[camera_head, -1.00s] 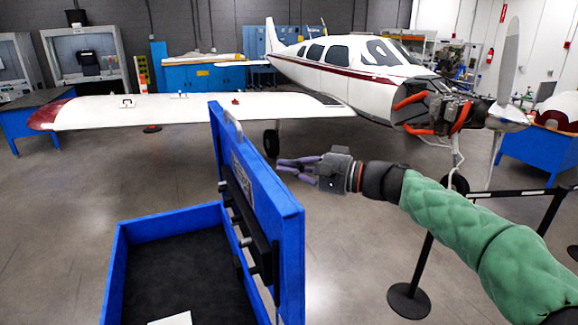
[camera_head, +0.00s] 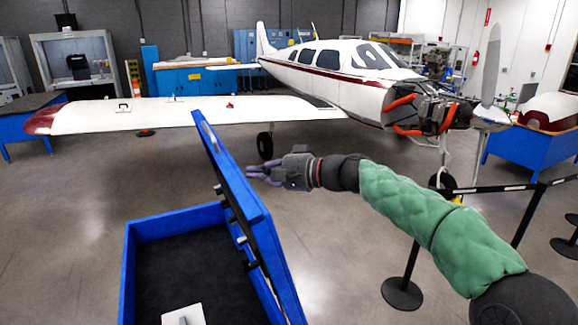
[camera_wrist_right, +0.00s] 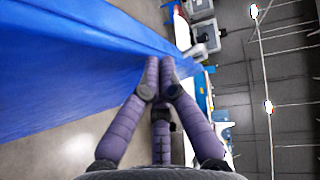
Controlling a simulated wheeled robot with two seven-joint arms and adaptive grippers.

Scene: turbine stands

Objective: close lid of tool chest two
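The blue tool chest (camera_head: 128,265) stands at the lower left of the head view, its dark inside visible. Its blue lid (camera_head: 262,240) is partly open, hinged on the right side and leaning left over the chest. My right gripper (camera_head: 250,173) is at the lid's outer face, near the upper edge, its purple fingers pointing left. In the right wrist view the fingertips (camera_wrist_right: 160,72) are close together with nothing between them, against or very near the blue lid (camera_wrist_right: 70,65). My left gripper is not in view.
A white item (camera_head: 183,315) lies in the chest. A black belt post (camera_head: 402,290) stands right of the chest, below my right arm. A white airplane (camera_head: 340,75) is behind, its wing (camera_head: 180,112) reaching left. The floor between is clear.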

